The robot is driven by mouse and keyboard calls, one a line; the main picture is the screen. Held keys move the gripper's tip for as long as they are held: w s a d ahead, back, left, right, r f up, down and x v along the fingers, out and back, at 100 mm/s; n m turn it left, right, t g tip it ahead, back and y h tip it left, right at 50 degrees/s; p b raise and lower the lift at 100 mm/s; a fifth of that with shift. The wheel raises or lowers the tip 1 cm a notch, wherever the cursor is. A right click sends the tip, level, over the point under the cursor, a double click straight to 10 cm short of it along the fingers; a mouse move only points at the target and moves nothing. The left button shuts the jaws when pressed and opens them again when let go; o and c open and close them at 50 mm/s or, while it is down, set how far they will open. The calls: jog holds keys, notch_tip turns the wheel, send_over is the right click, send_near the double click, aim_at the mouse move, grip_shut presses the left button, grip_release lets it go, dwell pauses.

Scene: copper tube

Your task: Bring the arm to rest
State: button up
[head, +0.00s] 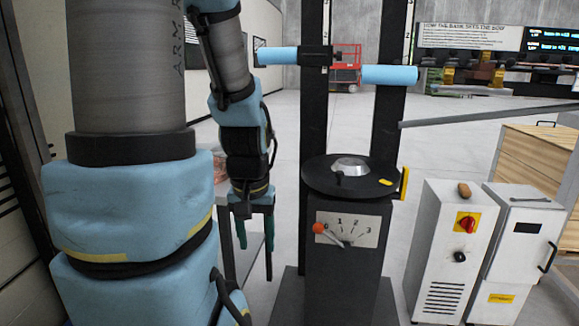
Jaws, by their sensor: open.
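My arm, in blue and dark grey segments, fills the left of the head view and bends over at the top. Its forearm hangs down beside the black machine. My gripper (256,245) is at its lower end, pointing down, with two dark green-edged fingers apart and nothing seen between them. It shows left of the black machine's pedestal (345,275); I cannot tell the distance in depth. No copper tube is clearly visible.
A grey table leg (228,250) shows behind my gripper. White cabinets (445,250) and a wooden crate (535,160) stand right.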

notch_tip(320, 180, up, 14)
jog(key=p, duration=1.1)
